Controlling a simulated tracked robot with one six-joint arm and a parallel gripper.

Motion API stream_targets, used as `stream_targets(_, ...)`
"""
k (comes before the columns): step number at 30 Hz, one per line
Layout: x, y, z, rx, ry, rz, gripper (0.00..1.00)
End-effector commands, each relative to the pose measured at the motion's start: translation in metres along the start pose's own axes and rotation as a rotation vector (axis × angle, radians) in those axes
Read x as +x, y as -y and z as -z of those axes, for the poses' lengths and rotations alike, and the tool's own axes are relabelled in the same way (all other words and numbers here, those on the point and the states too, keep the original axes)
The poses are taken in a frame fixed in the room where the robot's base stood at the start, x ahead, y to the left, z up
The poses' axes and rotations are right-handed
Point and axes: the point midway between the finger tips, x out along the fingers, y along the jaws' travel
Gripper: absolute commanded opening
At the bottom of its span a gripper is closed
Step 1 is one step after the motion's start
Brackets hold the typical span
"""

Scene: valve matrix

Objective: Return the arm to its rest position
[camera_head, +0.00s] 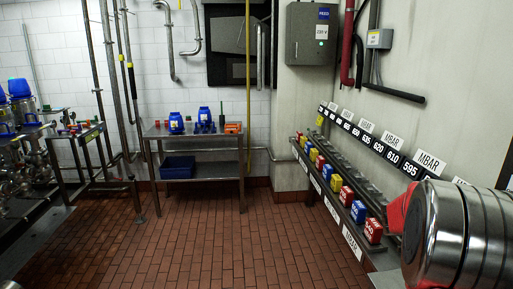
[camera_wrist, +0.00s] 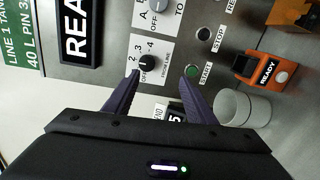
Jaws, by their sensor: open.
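My gripper (camera_wrist: 160,76) shows in the wrist view with its two dark purple fingers spread apart. Nothing is between the fingers. Beyond the fingertips is a grey control panel (camera_wrist: 108,82), seen turned in the picture. A black rotary knob (camera_wrist: 149,63) on a white numbered plate shows ahead, between the lines of the fingers. A green START button (camera_wrist: 192,71) is close by the right fingertip. I cannot tell the exact gap between the fingertips and the panel. My gripper cannot be made out in the head view.
An orange READY device (camera_wrist: 265,72) and a white cup-like cylinder (camera_wrist: 243,108) are right of my fingers. In the head view, a shiny steel cylinder (camera_head: 457,238) fills the lower right. A steel table (camera_head: 200,134) stands at the back. The tiled floor (camera_head: 215,240) is clear in the middle.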

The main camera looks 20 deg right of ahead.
Motion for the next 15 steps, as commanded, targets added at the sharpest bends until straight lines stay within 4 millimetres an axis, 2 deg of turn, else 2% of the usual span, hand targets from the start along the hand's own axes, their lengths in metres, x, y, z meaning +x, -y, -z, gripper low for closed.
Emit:
stream_targets(3, -0.004, 0.038, -0.016, -0.038, 0.042, 0.114, 0.51)
stream_targets(7, -0.019, 0.072, -0.040, -0.051, 0.090, 0.255, 0.51)
stream_targets(11, -0.048, 0.097, -0.058, -0.043, 0.113, 0.390, 0.51)
stream_targets(15, -0.089, 0.118, -0.071, -0.020, 0.115, 0.530, 0.51)
